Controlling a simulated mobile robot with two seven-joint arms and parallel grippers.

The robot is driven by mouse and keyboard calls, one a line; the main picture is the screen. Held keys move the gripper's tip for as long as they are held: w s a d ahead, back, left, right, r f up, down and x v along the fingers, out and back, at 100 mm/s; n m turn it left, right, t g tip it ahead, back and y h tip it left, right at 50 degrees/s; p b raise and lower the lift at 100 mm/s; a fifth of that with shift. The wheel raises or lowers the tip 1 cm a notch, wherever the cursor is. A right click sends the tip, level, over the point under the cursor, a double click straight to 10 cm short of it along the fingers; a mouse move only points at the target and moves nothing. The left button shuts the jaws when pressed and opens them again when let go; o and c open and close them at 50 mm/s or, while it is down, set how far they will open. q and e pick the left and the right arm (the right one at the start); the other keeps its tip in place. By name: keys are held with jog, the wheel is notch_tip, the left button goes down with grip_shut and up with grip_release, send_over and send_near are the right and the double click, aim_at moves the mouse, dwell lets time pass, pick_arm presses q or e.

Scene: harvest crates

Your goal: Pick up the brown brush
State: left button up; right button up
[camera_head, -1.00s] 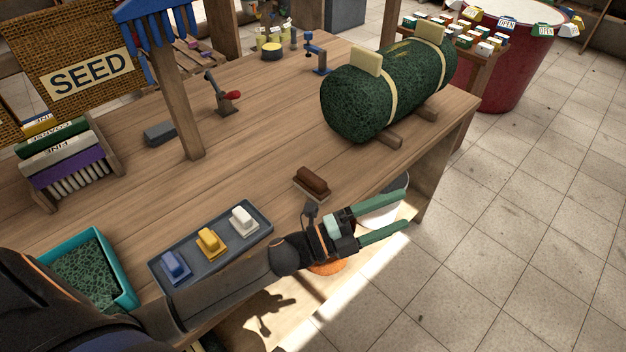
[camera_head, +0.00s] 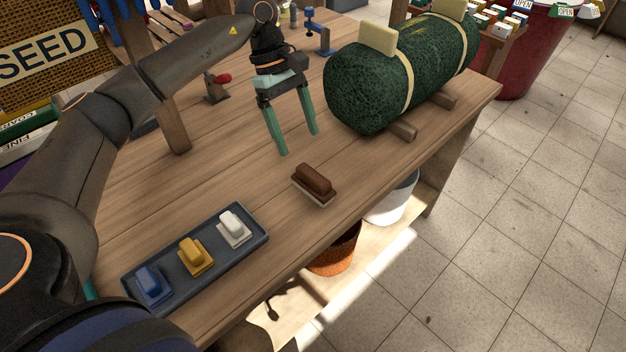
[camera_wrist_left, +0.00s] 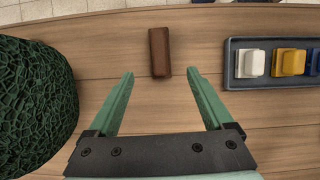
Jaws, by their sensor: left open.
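The brown brush (camera_head: 314,182) lies on the wooden table near its front edge, with pale bristles below a brown block. In the left wrist view the brush (camera_wrist_left: 160,52) is just beyond the fingertips, centred between their lines. My left gripper (camera_head: 299,144) is open and empty above the table, behind the brush and apart from it. Its two green fingers also show in the left wrist view (camera_wrist_left: 160,73). My right gripper is not in view.
A grey tray (camera_head: 149,263) with blue, yellow and white brushes lies to the left. A big green roll (camera_head: 385,85) on wooden supports stands to the right of my gripper. A wooden post (camera_head: 172,125) rises behind. The table around the brown brush is clear.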

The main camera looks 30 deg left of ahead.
aim_at(310, 172)
pick_arm(q)
jog(key=x, duration=1.2)
jog(key=shift+p, duration=0.4)
jog(key=shift+c, duration=0.2)
grip_shut()
